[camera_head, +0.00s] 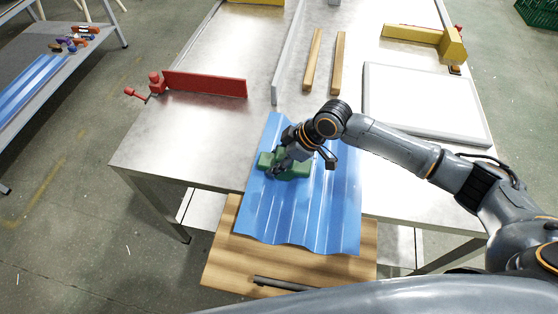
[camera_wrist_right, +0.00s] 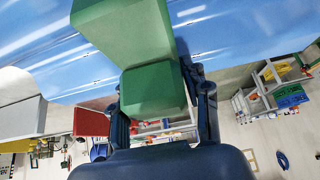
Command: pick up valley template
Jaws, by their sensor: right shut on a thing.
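The valley template (camera_head: 297,170) is a green block over the blue corrugated sheet (camera_head: 300,215) in the head view. My right gripper (camera_head: 282,168) is shut on it from above. In the right wrist view the green template (camera_wrist_right: 153,90) sits between the two dark fingers of the right gripper (camera_wrist_right: 160,105), with the blue sheet (camera_wrist_right: 230,35) beyond it. I cannot tell whether the template touches the sheet. The gripper and wrist hide part of the template in the head view. My left gripper is not in view.
The sheet lies partly on the metal table (camera_head: 180,135) and over a wooden board (camera_head: 225,262) at the front. A red fence (camera_head: 205,84) is at left, wooden strips (camera_head: 312,60) behind, a white panel (camera_head: 425,100) and yellow block (camera_head: 452,45) at right. A side shelf holds tools.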

